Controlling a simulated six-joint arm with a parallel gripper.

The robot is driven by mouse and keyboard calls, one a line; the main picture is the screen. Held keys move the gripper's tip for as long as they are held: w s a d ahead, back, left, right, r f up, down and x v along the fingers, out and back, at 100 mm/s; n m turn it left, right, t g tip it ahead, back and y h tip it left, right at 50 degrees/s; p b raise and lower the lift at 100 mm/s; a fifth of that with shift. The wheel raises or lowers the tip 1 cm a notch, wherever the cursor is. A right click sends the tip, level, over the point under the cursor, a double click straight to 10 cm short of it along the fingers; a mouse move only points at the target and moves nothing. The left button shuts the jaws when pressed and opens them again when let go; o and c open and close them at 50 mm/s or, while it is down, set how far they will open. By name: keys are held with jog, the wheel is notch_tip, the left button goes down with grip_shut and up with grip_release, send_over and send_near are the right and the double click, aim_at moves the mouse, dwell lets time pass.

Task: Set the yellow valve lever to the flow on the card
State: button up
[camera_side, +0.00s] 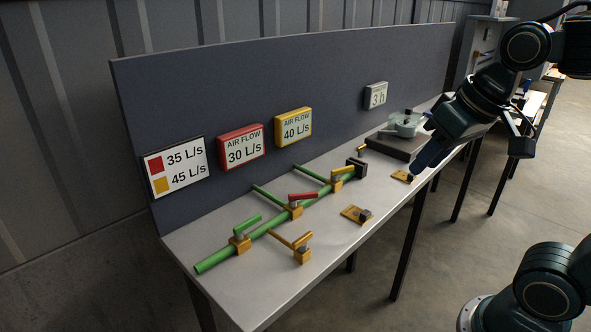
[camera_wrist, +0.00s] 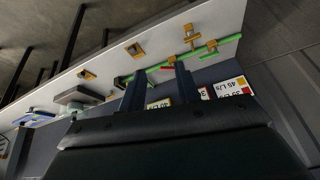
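The yellow valve lever (camera_side: 343,170) sits on the brass valve at the far end of the green pipe (camera_side: 262,231), beside a black end block. It lies roughly along the pipe. The white card (camera_side: 175,168) at the left of the panel shows a red square with 35 L/s and a yellow square with 45 L/s. The card also shows in the wrist view (camera_wrist: 231,87). The yellow display (camera_side: 293,126) reads AIR FLOW 40 L/s. My gripper (camera_wrist: 158,76) is open and empty, its two fingers apart. In the side view it hangs above the bench's right part, away from the lever.
A red lever (camera_side: 303,196) and a green lever (camera_side: 246,226) sit on the same pipe. A red display (camera_side: 241,147) reads 30 L/s. A separate brass fitting (camera_side: 302,254) stands in front. Brass plates (camera_side: 356,214) and a dark box (camera_side: 392,145) stand farther right.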

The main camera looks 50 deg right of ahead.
jog(key=w+d+r+m+g, duration=0.1)
jog(key=w+d+r+m, duration=0.15)
jog(key=w, duration=0.35)
jog(key=w+d+r+m, duration=0.1)
jog(key=w+d+m, duration=0.15)
jog(key=w, duration=0.25)
jog(key=m+g, duration=0.4)
jog(key=m, duration=1)
send_over(342, 173)
jog(key=d, duration=0.1)
notch_tip(342, 173, down, 12)
jog(key=shift+d+f+m, duration=0.3)
jog(key=shift+f, duration=0.05)
jog(key=shift+f, duration=0.15)
notch_tip(342, 173, down, 14)
jog(key=shift+r, duration=0.25)
grip_shut()
